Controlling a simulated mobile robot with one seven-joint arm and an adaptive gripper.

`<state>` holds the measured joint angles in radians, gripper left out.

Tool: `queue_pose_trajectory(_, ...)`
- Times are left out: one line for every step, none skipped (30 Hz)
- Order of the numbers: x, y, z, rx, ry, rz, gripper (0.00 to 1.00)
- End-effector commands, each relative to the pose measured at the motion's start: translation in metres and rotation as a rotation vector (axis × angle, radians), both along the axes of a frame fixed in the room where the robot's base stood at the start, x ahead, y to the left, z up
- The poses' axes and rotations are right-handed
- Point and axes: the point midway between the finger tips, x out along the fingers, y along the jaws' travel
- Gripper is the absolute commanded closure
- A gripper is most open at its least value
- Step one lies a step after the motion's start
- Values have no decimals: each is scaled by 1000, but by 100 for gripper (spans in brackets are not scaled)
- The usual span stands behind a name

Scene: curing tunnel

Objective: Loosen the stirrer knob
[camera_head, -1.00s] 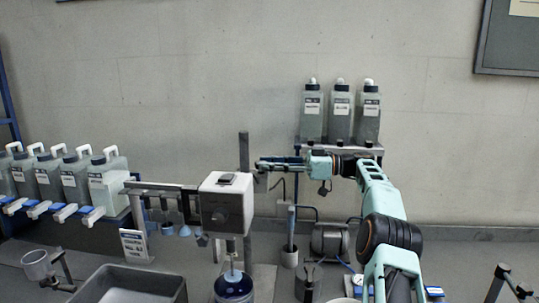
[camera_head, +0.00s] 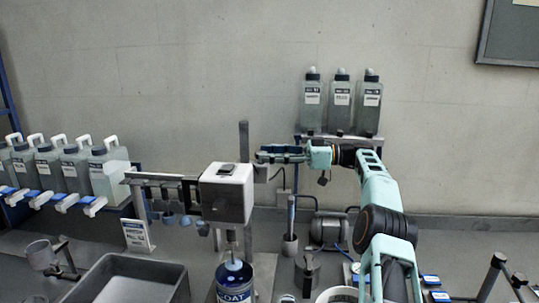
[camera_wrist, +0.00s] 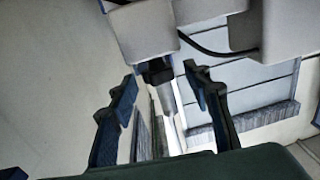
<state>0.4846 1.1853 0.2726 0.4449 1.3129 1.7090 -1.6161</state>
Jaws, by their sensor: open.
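The stirrer (camera_head: 227,193) is a pale box with a dark front face, on an upright pole (camera_head: 244,150) above a blue-labelled can (camera_head: 234,283). My gripper (camera_head: 260,155) points left, its tips close to the pole, just above and right of the box. In the wrist view my gripper (camera_wrist: 160,73) is open, with one finger on each side of a small dark part (camera_wrist: 157,70) with a grey rod beyond it. This part hangs from a pale block (camera_wrist: 143,35) and looks like the knob, but I cannot be sure. I see no clear contact with the fingers.
Several labelled bottles stand at the left (camera_head: 107,172) and on a rear shelf (camera_head: 340,105). A grey tray (camera_head: 180,290) lies at the lower left. A metal jug (camera_head: 307,272) and a motor-like cylinder (camera_head: 328,229) stand below my arm. A dark cable (camera_wrist: 205,47) curves near the pale block.

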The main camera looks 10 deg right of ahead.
Motion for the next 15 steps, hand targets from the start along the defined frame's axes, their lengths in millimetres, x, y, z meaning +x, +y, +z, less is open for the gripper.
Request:
queue_pose_trajectory(0,0,0,0,0,0,55)
queue_pose_trajectory(0,0,0,0,0,0,55)
queue_pose_trajectory(0,0,-1,0,0,-1,55)
queue_pose_trajectory(0,0,-1,-1,0,-2,55)
queue_pose_trajectory(0,0,-1,-1,0,-4,55)
queue_pose_trajectory(0,0,-2,-1,1,-7,55)
queue_pose_trajectory(0,0,-3,-1,1,-10,55)
queue_pose_trajectory(0,0,-3,-1,1,-14,55)
queue_pose_trajectory(-1,0,-4,-2,1,-19,55)
queue_pose_trajectory(-1,0,-5,-1,0,-24,55)
queue_pose_trajectory(-1,0,-5,-1,0,-28,55)
queue_pose_trajectory(-1,0,-5,-1,-1,-36,55)
queue_pose_trajectory(-1,0,-6,-1,0,-42,55)
queue_pose_trajectory(-2,0,-6,-2,-1,-48,55)
queue_pose_trajectory(-2,0,-6,-2,0,-55,55)
